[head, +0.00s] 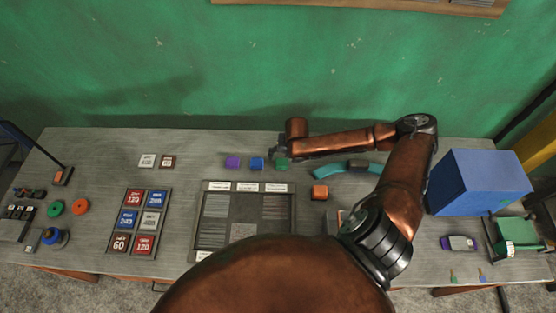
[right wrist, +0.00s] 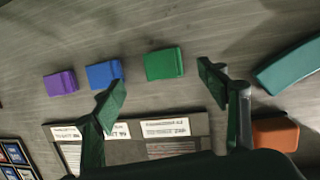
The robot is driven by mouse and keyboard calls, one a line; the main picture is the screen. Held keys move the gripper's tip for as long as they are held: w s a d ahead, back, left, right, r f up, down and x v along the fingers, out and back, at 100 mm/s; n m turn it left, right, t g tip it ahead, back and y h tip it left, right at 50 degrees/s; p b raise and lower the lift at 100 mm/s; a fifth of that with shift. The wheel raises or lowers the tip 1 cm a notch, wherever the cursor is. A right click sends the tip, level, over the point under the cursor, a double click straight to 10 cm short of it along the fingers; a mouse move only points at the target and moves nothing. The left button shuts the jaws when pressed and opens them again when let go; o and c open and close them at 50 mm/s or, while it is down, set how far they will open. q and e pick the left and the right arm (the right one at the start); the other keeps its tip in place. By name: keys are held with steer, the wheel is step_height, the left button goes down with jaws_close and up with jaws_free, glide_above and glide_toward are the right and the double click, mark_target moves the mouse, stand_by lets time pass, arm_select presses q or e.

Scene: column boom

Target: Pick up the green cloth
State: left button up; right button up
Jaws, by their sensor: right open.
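The green cloth (right wrist: 164,63) is a small folded block lying flat on the grey table. In the head view the green cloth (head: 282,165) shows just below my right gripper (head: 281,152), partly covered by it. In the right wrist view my right gripper (right wrist: 161,80) is open and empty. Its two fingers stand apart, and the cloth lies beyond the tips, in line with the gap between them. I see no contact between fingers and cloth. My left gripper is not in view.
A blue cloth (right wrist: 104,75) and a purple cloth (right wrist: 60,83) lie left of the green one. A framed board with labels (right wrist: 203,124) lies on the near side. A teal curved piece (right wrist: 290,66) and an orange block (right wrist: 275,134) lie to the right. A blue box (head: 475,183) stands at the right.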

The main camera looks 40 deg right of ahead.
mark_target(282, 162)
steer(key=x, duration=0.4)
steer(key=shift+s+f+p, duration=0.1)
steer(key=shift+s+p, duration=0.1)
steer(key=shift+p, duration=0.1)
steer(key=shift+x, duration=1.1)
steer(key=shift+d, duration=0.1)
steer(key=shift+s, duration=0.1)
steer(key=c, duration=1.2)
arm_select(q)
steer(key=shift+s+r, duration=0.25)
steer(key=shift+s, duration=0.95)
arm_select(e)
steer(key=shift+c, duration=0.4)
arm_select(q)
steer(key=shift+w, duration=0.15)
